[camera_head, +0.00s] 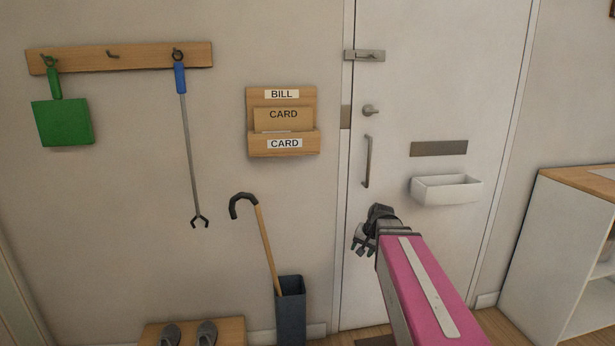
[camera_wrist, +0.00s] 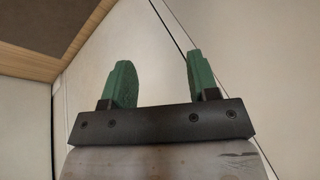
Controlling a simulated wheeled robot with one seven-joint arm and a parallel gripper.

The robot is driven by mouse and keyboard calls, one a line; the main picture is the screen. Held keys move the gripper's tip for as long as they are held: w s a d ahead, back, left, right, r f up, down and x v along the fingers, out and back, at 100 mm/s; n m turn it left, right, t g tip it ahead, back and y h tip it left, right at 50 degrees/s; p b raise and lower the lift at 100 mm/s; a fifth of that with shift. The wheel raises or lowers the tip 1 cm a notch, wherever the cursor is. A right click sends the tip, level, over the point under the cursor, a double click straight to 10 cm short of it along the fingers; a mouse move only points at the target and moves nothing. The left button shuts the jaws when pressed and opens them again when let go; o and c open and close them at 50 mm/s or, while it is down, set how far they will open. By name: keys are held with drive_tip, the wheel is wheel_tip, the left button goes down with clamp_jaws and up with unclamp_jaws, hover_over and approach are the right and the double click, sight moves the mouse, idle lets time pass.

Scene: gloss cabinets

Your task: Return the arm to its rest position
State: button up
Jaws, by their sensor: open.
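My pink arm reaches in from the lower right in the head view. My gripper (camera_head: 362,243) is at its end, in front of the lower part of the white door (camera_head: 445,75). In the wrist view my gripper (camera_wrist: 160,85) shows two green fingers standing apart with nothing between them. It holds nothing. In the head view it is below the door's vertical pull handle (camera_head: 367,161) and left of the white letter basket (camera_head: 446,189).
A wooden letter rack (camera_head: 283,121) holds a card. A hook rail (camera_head: 120,57) carries a green dustpan (camera_head: 63,122) and a reacher (camera_head: 188,130). A cane (camera_head: 265,235) stands in a dark bin (camera_head: 290,312). Shoes (camera_head: 207,333) sit on a low bench. A white cabinet (camera_head: 560,250) stands right.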

drive_tip(key=s+f+n+g+h, duration=0.2)
drive_tip(key=s+f+n+g, duration=0.1)
drive_tip(key=s+f, duration=1)
drive_tip(key=shift+a+n+g+h, duration=0.3)
drive_tip(key=shift+s+r, duration=0.25)
drive_tip(key=shift+r, duration=0.05)
idle(0.7)
